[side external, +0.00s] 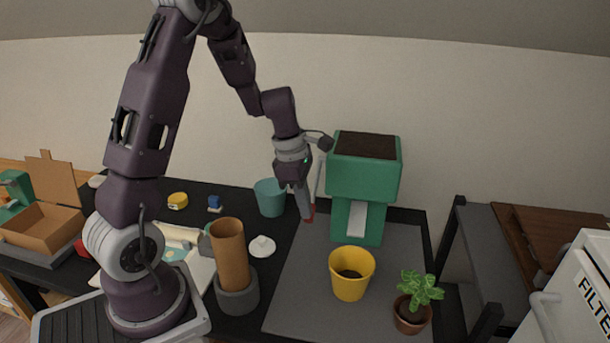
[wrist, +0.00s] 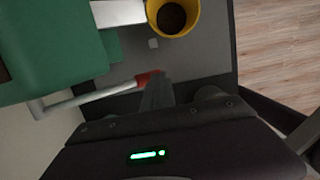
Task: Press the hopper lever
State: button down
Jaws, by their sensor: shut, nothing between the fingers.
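The green hopper (side external: 364,178) stands on a grey mat (side external: 300,285), with dark brown material in its open top and a pale chute in front. Its lever (side external: 318,184) is a light grey rod hanging down on its left side, ending in a red tip (side external: 311,215). The lever (wrist: 95,97) and red tip (wrist: 147,78) also show in the wrist view. My gripper (side external: 306,211) is shut and empty, pointing down right at the red tip; I cannot tell whether they touch. In the wrist view the fingers (wrist: 157,95) partly overlap the tip. A yellow pot (side external: 350,286) with dark contents stands before the chute.
A potted plant (side external: 413,303) is at the mat's front right. A teal cup (side external: 269,198), a white lidded piece (side external: 262,247) and a brown cylinder in a grey holder (side external: 230,255) stand left of the mat. The mat's front left is clear.

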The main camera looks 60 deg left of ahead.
jog(key=shift+s+f, duration=0.1)
jog(key=shift+f, duration=0.35)
jog(key=s+d+r, duration=0.2)
jog(key=s+r, duration=0.4)
jog(key=r, duration=0.6)
jog(key=shift+s+d+r, duration=0.2)
jog(key=shift+d+r, duration=0.05)
jog(key=shift+d, duration=0.1)
